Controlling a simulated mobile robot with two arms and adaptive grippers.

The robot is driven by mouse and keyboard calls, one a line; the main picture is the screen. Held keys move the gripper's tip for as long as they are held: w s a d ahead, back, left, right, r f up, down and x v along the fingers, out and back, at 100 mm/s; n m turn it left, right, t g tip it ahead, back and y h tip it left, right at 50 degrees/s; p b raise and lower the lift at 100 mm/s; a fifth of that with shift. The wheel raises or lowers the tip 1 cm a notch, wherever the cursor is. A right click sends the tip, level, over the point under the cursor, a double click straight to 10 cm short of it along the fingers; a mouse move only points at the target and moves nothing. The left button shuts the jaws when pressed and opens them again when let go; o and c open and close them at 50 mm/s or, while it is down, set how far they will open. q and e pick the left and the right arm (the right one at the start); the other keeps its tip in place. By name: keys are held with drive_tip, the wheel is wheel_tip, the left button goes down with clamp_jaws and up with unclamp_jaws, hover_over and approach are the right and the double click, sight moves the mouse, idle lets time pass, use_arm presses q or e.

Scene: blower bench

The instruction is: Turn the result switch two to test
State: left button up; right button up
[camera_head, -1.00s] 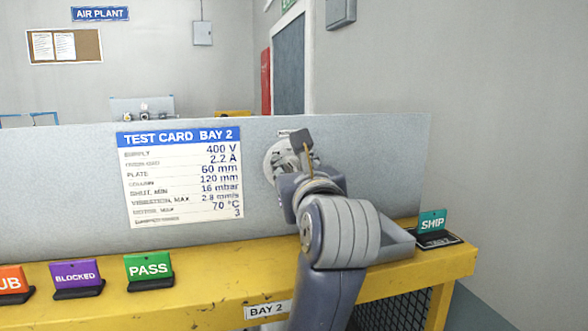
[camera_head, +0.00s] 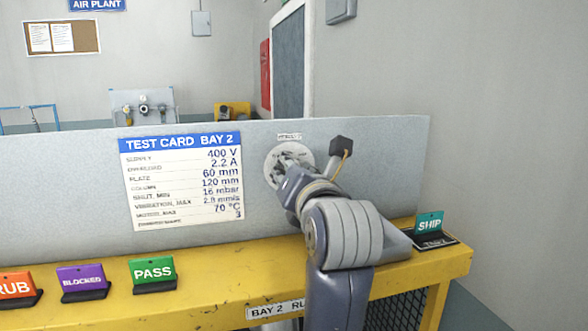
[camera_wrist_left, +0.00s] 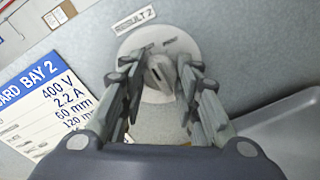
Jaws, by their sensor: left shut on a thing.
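Result switch two is a round pale dial plate (camera_head: 272,171) on the grey panel, with a small label above it. In the left wrist view the label reads RESULT 2, and the switch's grey knob (camera_wrist_left: 158,69) stands in the middle of the dial, between my fingers. My left gripper (camera_head: 287,166) reaches the dial from the front right and is shut on the knob. It also shows in the left wrist view (camera_wrist_left: 161,62), one finger on each side of the knob. The fingers hide part of the dial's markings. My right gripper is not in view.
A test card (camera_head: 181,182) is on the panel left of the dial. The yellow bench (camera_head: 215,283) carries PASS (camera_head: 153,270), BLOCKED (camera_head: 82,277) and RUB (camera_head: 14,286) signs at left, and a SHIP sign (camera_head: 429,222) at right.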

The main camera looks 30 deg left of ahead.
use_arm(q)
drive_tip(key=shift+r+m, duration=0.1)
drive_tip(key=shift+m, duration=0.2)
drive_tip(key=o, duration=1.1)
drive_tip(key=shift+c, duration=0.2)
wheel_tip(320, 180, up, 10)
drive_tip(key=shift+d, duration=0.1)
